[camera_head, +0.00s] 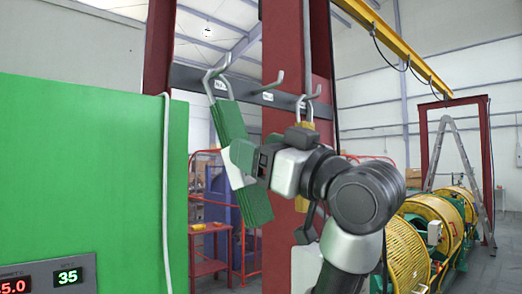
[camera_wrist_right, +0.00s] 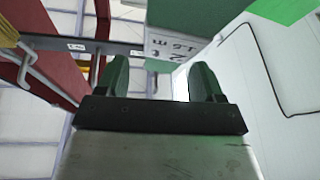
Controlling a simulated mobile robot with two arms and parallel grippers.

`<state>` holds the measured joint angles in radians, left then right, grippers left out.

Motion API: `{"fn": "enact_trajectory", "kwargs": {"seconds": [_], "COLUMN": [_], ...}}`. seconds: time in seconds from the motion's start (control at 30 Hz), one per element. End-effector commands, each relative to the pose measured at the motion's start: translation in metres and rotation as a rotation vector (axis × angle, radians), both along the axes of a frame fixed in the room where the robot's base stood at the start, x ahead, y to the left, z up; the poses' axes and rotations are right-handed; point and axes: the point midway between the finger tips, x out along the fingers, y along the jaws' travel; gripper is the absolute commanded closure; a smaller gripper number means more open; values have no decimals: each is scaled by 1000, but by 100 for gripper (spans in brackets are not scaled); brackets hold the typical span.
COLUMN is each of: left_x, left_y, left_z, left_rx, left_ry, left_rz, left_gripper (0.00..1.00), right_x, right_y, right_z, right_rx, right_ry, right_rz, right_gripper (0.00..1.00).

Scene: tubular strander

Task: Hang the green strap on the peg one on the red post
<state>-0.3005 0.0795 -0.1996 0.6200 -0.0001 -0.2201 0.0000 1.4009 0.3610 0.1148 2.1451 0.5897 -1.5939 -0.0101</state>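The green strap (camera_head: 231,125) has a metal loop at its top and tilts, its lower end to the right. The loop is at the leftmost peg (camera_head: 226,62) on the dark bar across the red post (camera_head: 283,45); whether it sits on that peg I cannot tell. A middle peg (camera_head: 274,82) is bare. My right gripper (camera_head: 246,158) is at the strap's middle in the head view. In the wrist view its two green fingers (camera_wrist_right: 160,82) stand apart, with the strap (camera_wrist_right: 200,20) and its white printed tag just beyond or between their tips. My left gripper is not visible.
A right peg (camera_head: 311,95) carries a yellow strap (camera_head: 303,128), partly hidden by my right arm. A large green panel (camera_head: 90,170) with a digital display fills the left. A red table (camera_head: 210,235) stands behind. Yellow drums (camera_head: 408,255) and a ladder are at right.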

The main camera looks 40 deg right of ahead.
Motion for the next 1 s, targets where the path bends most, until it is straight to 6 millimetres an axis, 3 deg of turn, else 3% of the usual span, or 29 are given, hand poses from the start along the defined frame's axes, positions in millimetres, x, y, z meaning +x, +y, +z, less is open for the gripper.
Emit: {"fn": "enact_trajectory", "kwargs": {"seconds": [0.1,0.43,0.8,1.0], "left_x": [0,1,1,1], "left_y": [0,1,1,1], "left_z": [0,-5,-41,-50], "left_rx": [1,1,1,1], "left_ry": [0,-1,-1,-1], "left_rz": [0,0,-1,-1], "left_gripper": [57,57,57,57], "right_x": [0,-6,-70,-93], "right_y": [0,-2,-17,-23], "right_z": [0,-4,-30,-37], "right_rx": [1,0,0,1], "right_ry": [-1,1,-6,-3], "right_rz": [-1,-2,-5,-3], "right_gripper": [19,19,19,19]}}
